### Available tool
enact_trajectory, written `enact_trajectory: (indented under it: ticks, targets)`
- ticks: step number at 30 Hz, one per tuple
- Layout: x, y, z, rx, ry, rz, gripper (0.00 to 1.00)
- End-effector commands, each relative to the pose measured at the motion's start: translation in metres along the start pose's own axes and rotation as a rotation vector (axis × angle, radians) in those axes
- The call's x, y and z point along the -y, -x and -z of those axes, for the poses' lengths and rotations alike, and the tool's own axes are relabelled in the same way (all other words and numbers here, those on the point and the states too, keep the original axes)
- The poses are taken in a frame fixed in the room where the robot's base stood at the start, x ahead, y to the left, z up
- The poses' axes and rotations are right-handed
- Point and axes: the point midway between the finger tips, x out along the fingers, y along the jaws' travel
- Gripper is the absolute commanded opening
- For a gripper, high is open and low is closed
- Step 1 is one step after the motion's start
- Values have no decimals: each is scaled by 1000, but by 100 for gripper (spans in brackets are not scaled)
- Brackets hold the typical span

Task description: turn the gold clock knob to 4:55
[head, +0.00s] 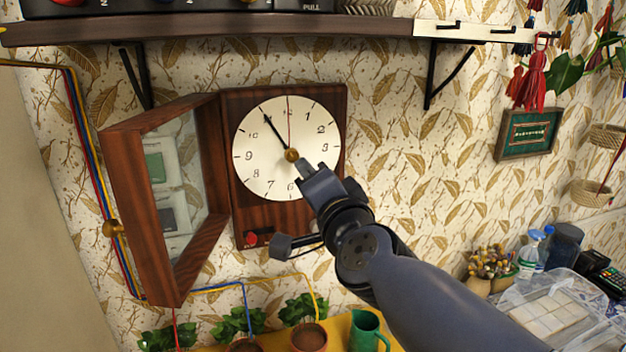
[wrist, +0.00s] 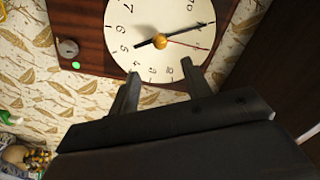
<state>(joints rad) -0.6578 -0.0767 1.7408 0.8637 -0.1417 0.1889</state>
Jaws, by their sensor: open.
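The gold clock knob (head: 291,155) is at the centre of the round white clock face (head: 262,172). The knob also shows in the wrist view (wrist: 161,42), just beyond the fingertips. The long black hand (head: 276,133) points at 11. In the wrist view the short black hand (wrist: 146,44) points close to 5. A thin red hand (head: 289,125) points at about 12. My gripper (head: 306,172) is at the lower right of the knob and covers part of the dial. In the wrist view my gripper (wrist: 161,68) is open, with its fingers apart and nothing between them.
The wooden clock door (head: 122,205) with a glass pane stands open at the left. A dark shelf (head: 220,31) is above the clock. Potted plants (head: 305,337) and a green mug (head: 368,330) stand below.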

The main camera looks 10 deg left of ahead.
Motion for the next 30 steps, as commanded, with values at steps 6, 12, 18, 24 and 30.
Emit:
enact_trajectory:
  ticks: [6, 12, 18, 24, 30]
  targets:
    - [0, -3, 0, 0, 0, 0, 46]
    - [-2, -24, -1, 0, 2, -2, 46]
    - [-1, -56, -1, 1, 0, -2, 46]
    - [0, -85, 0, 0, 1, -1, 46]
    - [0, -103, 1, -1, 1, 0, 46]
